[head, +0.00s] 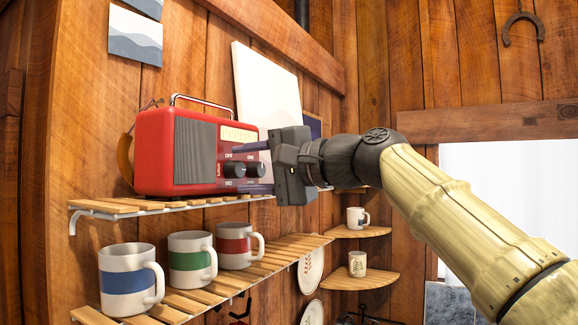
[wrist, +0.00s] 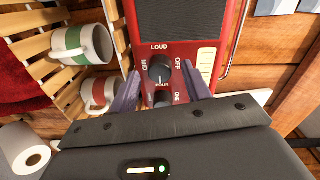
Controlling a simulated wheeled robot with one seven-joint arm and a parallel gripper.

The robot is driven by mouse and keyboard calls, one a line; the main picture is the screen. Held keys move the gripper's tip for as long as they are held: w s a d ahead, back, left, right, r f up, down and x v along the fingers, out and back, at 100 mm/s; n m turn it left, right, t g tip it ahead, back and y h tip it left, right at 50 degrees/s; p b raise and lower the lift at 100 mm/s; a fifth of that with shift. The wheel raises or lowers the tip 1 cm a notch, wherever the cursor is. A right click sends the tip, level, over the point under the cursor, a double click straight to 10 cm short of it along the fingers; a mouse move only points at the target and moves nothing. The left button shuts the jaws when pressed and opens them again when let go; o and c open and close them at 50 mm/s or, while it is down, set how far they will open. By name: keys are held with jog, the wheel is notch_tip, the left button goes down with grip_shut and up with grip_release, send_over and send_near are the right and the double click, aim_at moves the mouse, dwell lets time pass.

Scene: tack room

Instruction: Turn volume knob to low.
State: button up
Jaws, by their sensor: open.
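A red radio (head: 150,150) with a grey speaker grille stands on the upper slatted shelf. Its front has two dark knobs. The left knob (head: 234,169), by the labels OFF, LOUD and MID, also shows in the wrist view (wrist: 159,68). The right knob (head: 257,170) is mostly hidden by my gripper's body in the wrist view. My gripper (head: 238,168) is open at the radio's front, one finger above and one below the knobs. In the wrist view its fingers flank the left knob with gaps on both sides; contact is not visible. The knob's setting is unclear.
The upper shelf (head: 110,208) runs under the radio. Several mugs, such as the blue-banded one (head: 127,280), stand on the lower shelf (head: 190,300). A white canvas (head: 265,85) leans behind the radio. Corner shelves (head: 357,282) with mugs are at the right.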

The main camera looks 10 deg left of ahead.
jog(key=shift+s+d+b, duration=0.1)
jog(key=shift+d+b, duration=0.25)
jog(key=shift+d, duration=0.1)
jog(key=b+v, duration=0.6)
jog(key=v, duration=1)
jog(key=shift+s+d, duration=0.2)
jog(key=shift+r, duration=0.1)
